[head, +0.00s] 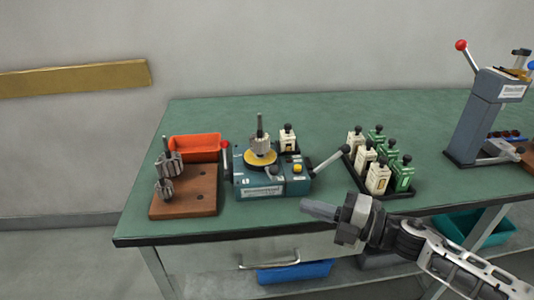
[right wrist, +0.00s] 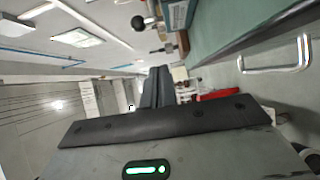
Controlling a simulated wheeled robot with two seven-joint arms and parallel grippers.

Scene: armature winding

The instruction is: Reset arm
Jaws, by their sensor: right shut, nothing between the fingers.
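My right gripper (head: 318,209) is shut and empty in the head view. It is in front of the table's front edge, low and right of the winding machine. Its closed fingers (right wrist: 157,88) also show in the right wrist view, pointing away with nothing between them. The blue-grey winding machine (head: 262,190) stands on the green table (head: 290,113) with an armature (head: 260,143) upright on its yellow disc. Its grey lever (head: 327,161) slants up to the right. My left gripper does not show in either view.
A wooden block (head: 202,202) holds armatures at the left, before an orange bin (head: 195,147). A black tray (head: 403,193) holds several white and green spools. A tall press (head: 478,115) stands at the right. A drawer handle (head: 268,263) projects below the table edge.

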